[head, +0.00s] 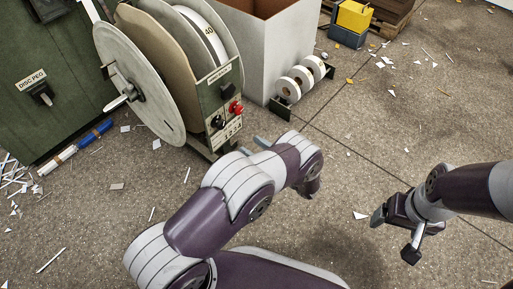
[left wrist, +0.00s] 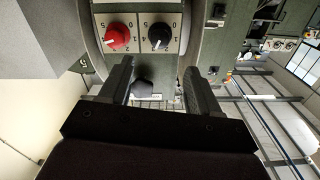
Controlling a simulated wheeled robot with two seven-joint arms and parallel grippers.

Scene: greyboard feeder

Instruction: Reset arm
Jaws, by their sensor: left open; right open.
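My left gripper (head: 254,144) is mostly hidden by its own arm in the head view, close in front of the feeder's control panel (head: 225,118). In the left wrist view, the left gripper (left wrist: 160,88) is open, with a round black knob (left wrist: 142,88) showing between its fingers; contact cannot be told. A red dial (left wrist: 117,36) and a black dial (left wrist: 159,35) show beyond the fingers. In the head view the red dial (head: 236,107) and black dial (head: 217,122) are visible. My right gripper (head: 395,236) is open and empty above the floor at right.
The feeder's large grey disc (head: 135,90) stands left of the panel. A green cabinet (head: 45,110) is at far left. A tall grey bin (head: 262,50) and a rack of white rolls (head: 303,80) stand behind.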

